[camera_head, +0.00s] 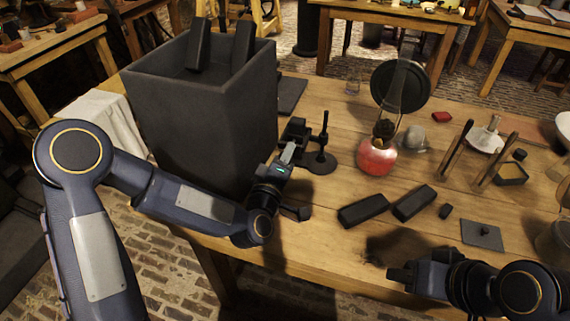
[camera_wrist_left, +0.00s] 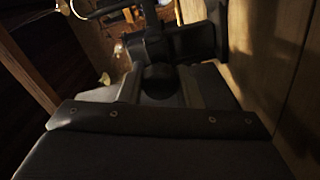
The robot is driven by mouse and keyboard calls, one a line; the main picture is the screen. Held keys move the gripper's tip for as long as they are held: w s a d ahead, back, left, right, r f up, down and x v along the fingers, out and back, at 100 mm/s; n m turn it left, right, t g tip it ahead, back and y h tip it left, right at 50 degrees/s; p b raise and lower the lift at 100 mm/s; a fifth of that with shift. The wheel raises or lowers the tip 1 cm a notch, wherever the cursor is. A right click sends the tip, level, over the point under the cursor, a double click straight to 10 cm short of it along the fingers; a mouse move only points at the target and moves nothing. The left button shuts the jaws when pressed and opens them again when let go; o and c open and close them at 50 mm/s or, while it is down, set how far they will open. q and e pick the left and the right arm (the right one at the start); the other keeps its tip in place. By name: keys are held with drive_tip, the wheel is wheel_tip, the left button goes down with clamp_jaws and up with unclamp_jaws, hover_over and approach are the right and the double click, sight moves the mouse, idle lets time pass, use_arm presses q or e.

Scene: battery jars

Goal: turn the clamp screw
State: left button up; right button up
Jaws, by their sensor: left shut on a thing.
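My left gripper (camera_head: 290,151) reaches over the table beside the big dark jar, at a dark clamp-like fitting (camera_head: 296,130). In the left wrist view, a dark round knob (camera_wrist_left: 160,82), apparently the clamp screw, sits between the jaws of my left gripper (camera_wrist_left: 158,92). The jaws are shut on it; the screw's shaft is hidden. A dark stand (camera_head: 321,160) with an upright rod is just right of the gripper. My right gripper (camera_head: 398,274) is low over the front of the table, apart from the objects; its jaw gap is unclear.
The tall dark jar (camera_head: 205,120) holds two upright dark plates (camera_head: 199,45). A red-based glass lamp (camera_head: 376,156) stands near a round black disc (camera_head: 411,86). Two dark blocks (camera_head: 363,210) (camera_head: 414,203) and a small square plate (camera_head: 482,235) lie in front. A wooden stand (camera_head: 454,150) is at right.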

use_arm(q)
drive_tip(key=shift+f+m+b, duration=0.1)
drive_tip(key=shift+m+b, duration=1.1)
drive_tip(key=shift+m, duration=0.6)
drive_tip(key=o, duration=1)
drive_tip(key=shift+s, duration=0.1)
drive_tip(key=v, duration=0.7)
drive_tip(key=shift+s+a+b, duration=0.1)
drive_tip(key=shift+s+b, duration=0.2)
drive_tip(key=shift+b, duration=0.05)
